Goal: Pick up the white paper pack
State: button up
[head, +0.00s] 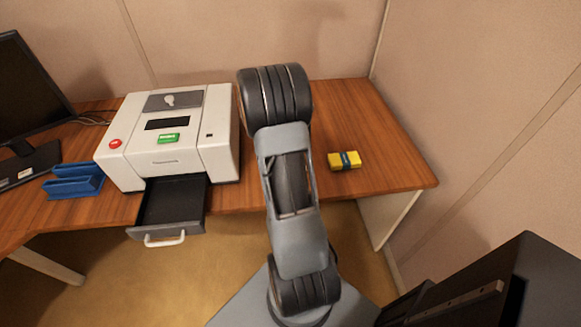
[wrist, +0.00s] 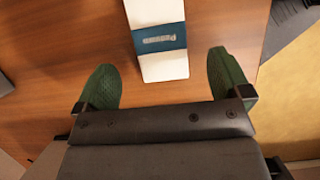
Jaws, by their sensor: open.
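The white paper pack (wrist: 155,12) has a blue lettered band and lies on the wooden desk in the wrist view. Its top runs out of the picture. My gripper (wrist: 161,60) is open, with one green finger on each side of the pack's near part. There are gaps between the pack and both fingers. In the head view I cannot see the white pack or my gripper; my arm blocks the desk there.
A yellow pack (head: 345,160) with a dark band lies on the desk (head: 385,150) to the right. A white printer (head: 165,130) with its dark tray (head: 172,205) pulled out stands left of my arm. A blue holder (head: 75,182) and a monitor (head: 25,85) are farther left.

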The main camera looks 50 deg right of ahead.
jog(key=shift+x, duration=2.75)
jog(key=shift+s, duration=0.1)
jog(key=c, duration=1.1)
